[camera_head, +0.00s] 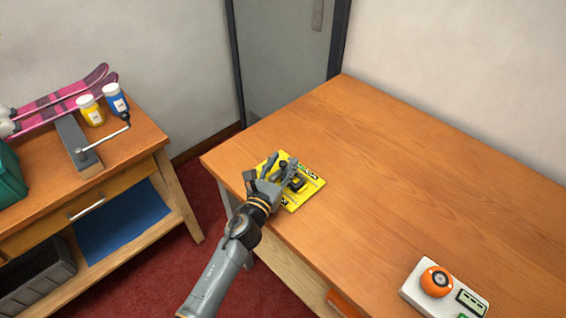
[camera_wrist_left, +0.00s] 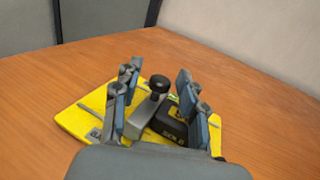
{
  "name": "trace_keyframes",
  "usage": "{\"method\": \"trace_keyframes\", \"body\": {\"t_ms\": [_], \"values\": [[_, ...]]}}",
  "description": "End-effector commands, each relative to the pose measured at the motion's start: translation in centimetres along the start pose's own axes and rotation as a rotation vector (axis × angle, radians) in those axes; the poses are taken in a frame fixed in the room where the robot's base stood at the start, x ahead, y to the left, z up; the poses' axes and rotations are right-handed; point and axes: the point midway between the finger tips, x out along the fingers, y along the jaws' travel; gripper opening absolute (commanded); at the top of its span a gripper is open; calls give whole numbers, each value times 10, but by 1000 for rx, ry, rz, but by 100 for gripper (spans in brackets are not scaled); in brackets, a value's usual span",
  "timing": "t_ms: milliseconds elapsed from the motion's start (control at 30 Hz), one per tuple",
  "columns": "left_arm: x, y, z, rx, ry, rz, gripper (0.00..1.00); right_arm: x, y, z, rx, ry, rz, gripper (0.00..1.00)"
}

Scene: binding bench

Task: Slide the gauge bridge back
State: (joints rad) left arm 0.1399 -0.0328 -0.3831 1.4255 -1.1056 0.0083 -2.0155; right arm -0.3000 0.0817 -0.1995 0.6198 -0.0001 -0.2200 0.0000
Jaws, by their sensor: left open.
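A yellow printed plate (camera_head: 309,184) lies flat on the wooden bench near its left corner; it also shows in the left wrist view (camera_wrist_left: 75,122). On it, in the wrist view, are a grey metal piece with a round black knob (camera_wrist_left: 159,83) and a dark block (camera_wrist_left: 172,121) beside it. I cannot tell for certain which of these is the gauge bridge. My left gripper (camera_head: 272,170) is open over the plate. In the wrist view its fingers (camera_wrist_left: 157,88) stand on either side of the knob, with a gap to it. My right gripper is out of view.
A white box with an orange dome (camera_head: 437,281) stands at the front right of the bench (camera_head: 420,170). The bench's middle is clear. At left, a side table holds pink skis (camera_head: 62,97), a yellow jar (camera_head: 90,110), a blue jar (camera_head: 115,99) and a grey bar (camera_head: 76,143).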

Motion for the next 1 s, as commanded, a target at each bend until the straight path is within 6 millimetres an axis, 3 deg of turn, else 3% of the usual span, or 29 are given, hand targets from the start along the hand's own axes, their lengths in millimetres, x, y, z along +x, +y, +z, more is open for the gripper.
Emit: {"method": "trace_keyframes", "body": {"t_ms": [333,567,833,1000], "values": [[5,0,0,-1,0,0,42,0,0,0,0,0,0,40],[4,0,0,-1,1,0,0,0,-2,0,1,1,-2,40],[5,3,-1,0,1,0,0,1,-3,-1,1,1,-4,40],[14,24,-2,5,0,1,0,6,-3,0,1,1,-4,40]]}}
